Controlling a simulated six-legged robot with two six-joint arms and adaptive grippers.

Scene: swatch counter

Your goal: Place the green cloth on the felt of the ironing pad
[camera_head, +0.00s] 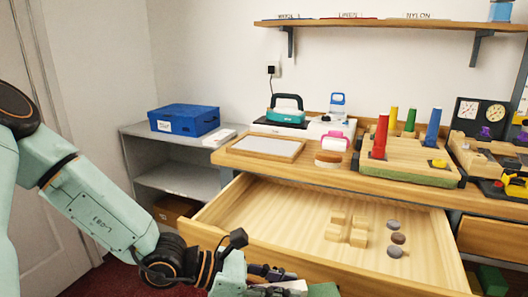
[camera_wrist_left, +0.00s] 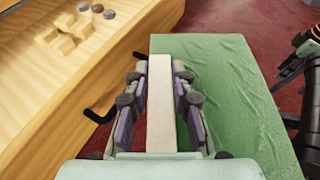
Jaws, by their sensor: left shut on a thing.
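My left gripper (camera_wrist_left: 158,82) is shut on a cream strip (camera_wrist_left: 160,110) that runs between its fingers. The green cloth (camera_wrist_left: 235,100) spreads flat beside and under this strip and appears joined to it; the join is hidden. In the head view my left gripper (camera_head: 278,278) is low at the bottom edge, in front of the open drawer, with a corner of the green cloth (camera_head: 324,290) showing. The ironing pad, a pale felt (camera_head: 266,146) in a wooden frame (camera_head: 233,149), lies on the counter at the left end, clear on top.
The open drawer (camera_head: 290,215) holds wooden blocks (camera_head: 346,229) and several round discs (camera_head: 397,239). Behind the pad stands a teal iron (camera_head: 286,112). A pink-handled item (camera_head: 335,140) and spool board (camera_head: 408,160) are to its right. A blue box (camera_head: 184,119) sits on the grey shelf.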

